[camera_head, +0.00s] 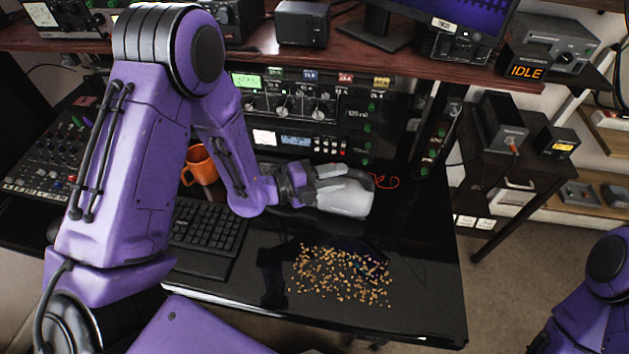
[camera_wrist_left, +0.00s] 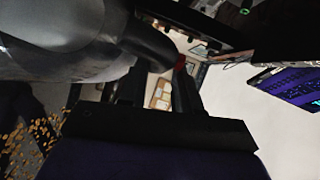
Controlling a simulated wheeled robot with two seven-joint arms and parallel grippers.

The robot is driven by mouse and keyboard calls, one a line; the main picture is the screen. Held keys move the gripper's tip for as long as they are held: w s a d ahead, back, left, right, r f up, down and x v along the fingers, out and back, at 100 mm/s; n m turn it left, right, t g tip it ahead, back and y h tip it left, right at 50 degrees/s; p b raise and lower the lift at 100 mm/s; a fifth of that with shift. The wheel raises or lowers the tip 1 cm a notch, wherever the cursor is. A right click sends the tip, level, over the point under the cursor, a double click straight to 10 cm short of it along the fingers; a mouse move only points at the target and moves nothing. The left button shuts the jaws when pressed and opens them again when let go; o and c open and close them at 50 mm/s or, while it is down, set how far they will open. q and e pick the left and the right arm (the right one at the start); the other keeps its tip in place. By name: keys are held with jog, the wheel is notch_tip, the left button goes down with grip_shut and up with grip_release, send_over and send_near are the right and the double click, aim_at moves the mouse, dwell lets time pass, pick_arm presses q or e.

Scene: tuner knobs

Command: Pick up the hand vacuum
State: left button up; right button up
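The hand vacuum (camera_head: 346,198) has a pale grey, rounded body and lies on the dark desk, right of my left gripper. In the left wrist view its big grey body (camera_wrist_left: 60,58) fills the upper left, with a dark part reaching toward the fingertips. My left gripper (camera_head: 318,180) is at the vacuum, its fingers overlapping it in the head view. In the left wrist view the fingers (camera_wrist_left: 157,82) stand apart with background showing between them. Whether they touch the vacuum is unclear. Only part of my right arm shows at the lower right; its gripper is out of view.
Many small tan bits (camera_head: 340,275) lie spread on the desk in front of the vacuum. A black keyboard (camera_head: 205,235) and an orange mug (camera_head: 200,165) are to the left. A rack of knobs (camera_head: 290,105) stands behind. A thin red cord (camera_head: 384,181) lies beside the vacuum.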

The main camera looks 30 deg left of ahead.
pick_arm(q)
jog(key=shift+x, duration=0.95)
jog(key=shift+s, duration=0.1)
grip_shut()
jog(key=shift+r, duration=0.1)
dwell(0.4)
